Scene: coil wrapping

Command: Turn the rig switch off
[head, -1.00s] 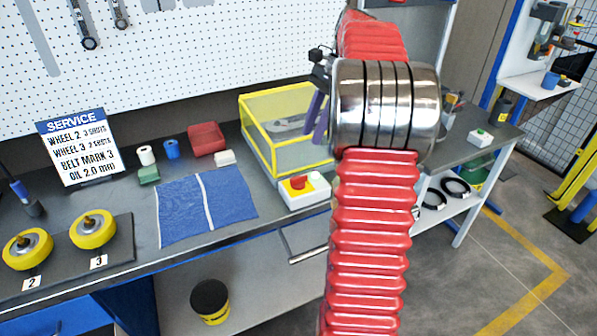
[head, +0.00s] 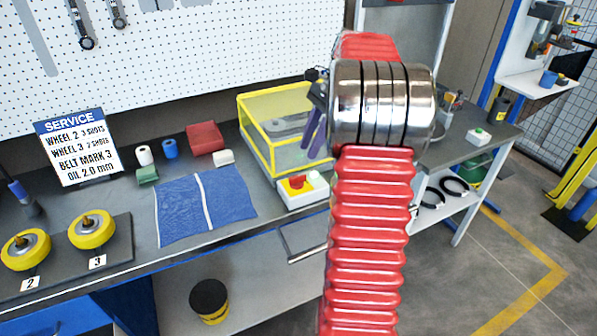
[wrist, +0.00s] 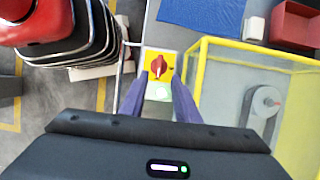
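The rig switch is a red knob (wrist: 158,66) on a yellow plate, on a small white box (head: 304,194) at the bench's front edge. In the wrist view its handle lies roughly along the picture's vertical. Beside the knob a round button or lamp (wrist: 159,92) glows pale green. My gripper (wrist: 157,80) has two purple fingers, spread apart with nothing between them, and appears above the box with the knob near the fingertips. In the head view the gripper (head: 314,130) is partly hidden by my arm; the gap down to the knob is hard to judge.
A yellow-framed clear enclosure (head: 270,148) stands right behind the box; a grey round part (wrist: 266,101) shows inside it. A blue cloth (head: 228,192) and a red bin (head: 205,138) lie to the left. A bar handle (head: 307,254) sticks out below the bench front.

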